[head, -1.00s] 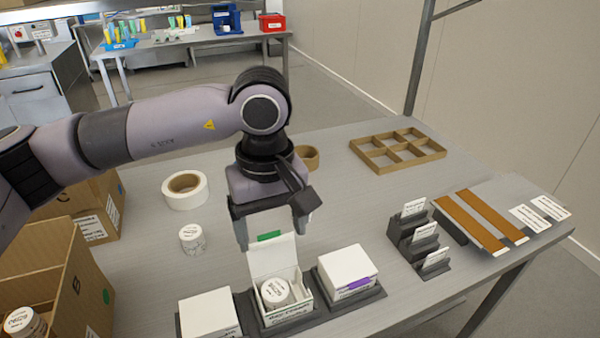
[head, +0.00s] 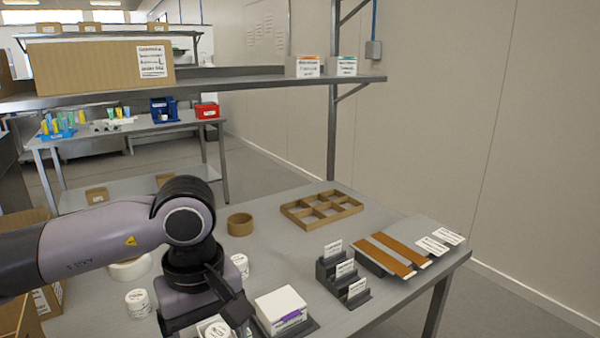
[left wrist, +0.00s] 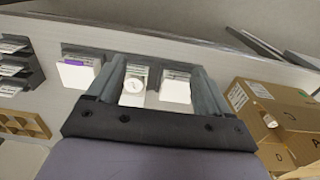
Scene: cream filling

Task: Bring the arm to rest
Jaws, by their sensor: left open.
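My left arm comes in from the left in the head view. Its gripper (head: 205,308) is low in the picture, in front of an open white box (head: 216,328) with a white jar inside; its fingertips are hidden or cut off there. In the left wrist view the gripper (left wrist: 160,72) is open, its two fingers spread apart. The open box's jar (left wrist: 131,92) and a closed white box (left wrist: 176,90) show between the fingers. Nothing is held. Whether a finger touches a box cannot be told. My right gripper is not in view.
A closed box with a purple label (head: 281,308) stands right of my gripper. Loose jars (head: 138,302), a tape roll (head: 130,268), a brown ring (head: 240,224), a card rack (head: 342,272) and a divided tray (head: 320,209) share the table. A shelf (head: 230,82) spans behind.

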